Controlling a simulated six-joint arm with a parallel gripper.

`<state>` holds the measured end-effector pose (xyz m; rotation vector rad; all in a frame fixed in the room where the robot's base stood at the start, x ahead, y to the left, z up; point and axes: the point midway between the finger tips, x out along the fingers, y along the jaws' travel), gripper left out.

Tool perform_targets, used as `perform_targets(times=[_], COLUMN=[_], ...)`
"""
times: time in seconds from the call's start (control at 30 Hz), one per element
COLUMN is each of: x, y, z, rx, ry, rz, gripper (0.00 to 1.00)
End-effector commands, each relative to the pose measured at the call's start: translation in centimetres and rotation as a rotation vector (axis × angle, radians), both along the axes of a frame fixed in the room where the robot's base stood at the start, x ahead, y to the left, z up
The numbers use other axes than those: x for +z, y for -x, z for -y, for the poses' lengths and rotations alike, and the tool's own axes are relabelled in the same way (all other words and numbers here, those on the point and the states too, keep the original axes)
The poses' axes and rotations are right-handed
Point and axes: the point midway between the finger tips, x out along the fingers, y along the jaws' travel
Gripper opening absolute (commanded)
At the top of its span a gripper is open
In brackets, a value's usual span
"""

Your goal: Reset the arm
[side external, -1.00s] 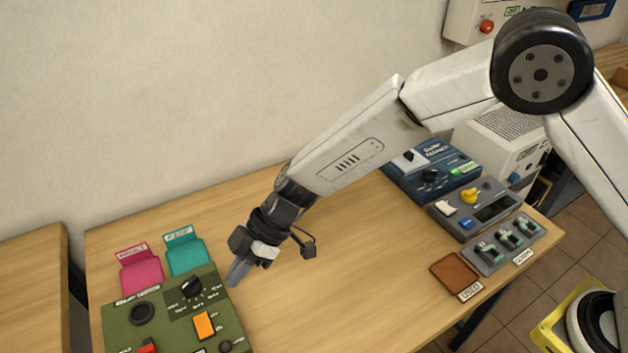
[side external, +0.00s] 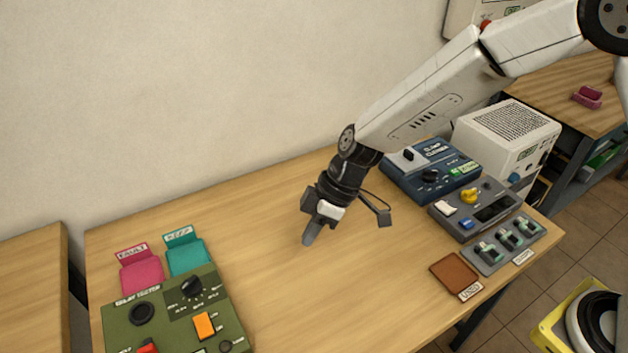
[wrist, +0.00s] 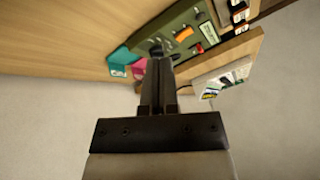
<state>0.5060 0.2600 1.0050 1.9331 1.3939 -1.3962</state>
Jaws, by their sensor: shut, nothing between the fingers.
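My gripper (side external: 309,238) is above the middle of the wooden table (side external: 290,290) in the side view, pointing down and a little left. Its fingers are shut with nothing between them. The fingers also show in the wrist view (wrist: 158,75), side by side and together. The green relay tester (side external: 175,318) is to the left of my gripper, apart from it, with a black knob, an orange switch and a red switch. It also shows in the wrist view (wrist: 185,32), beyond the fingertips.
A pink FAULT tray (side external: 142,273) and a teal KEEP tray (side external: 188,258) stand behind the tester. At right are a blue device (side external: 428,172), a grey panel (side external: 473,210), a slotted holder (side external: 507,243) and a brown USED pad (side external: 454,272). The table's middle is clear.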

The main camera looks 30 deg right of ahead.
Motion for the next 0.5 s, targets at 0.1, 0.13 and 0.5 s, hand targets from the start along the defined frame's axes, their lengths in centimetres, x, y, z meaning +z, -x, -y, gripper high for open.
perform_targets(times=[0.1,0.13,0.5], x=[0.6,0.8,2.1], y=[0.6,0.8,4.6], z=[4.2,5.1,16.1], rx=[-0.131,-0.162,-0.575], ry=[0.069,0.086,0.250], rz=[-0.031,-0.039,-0.089], gripper=[0.00,0.00,0.00])
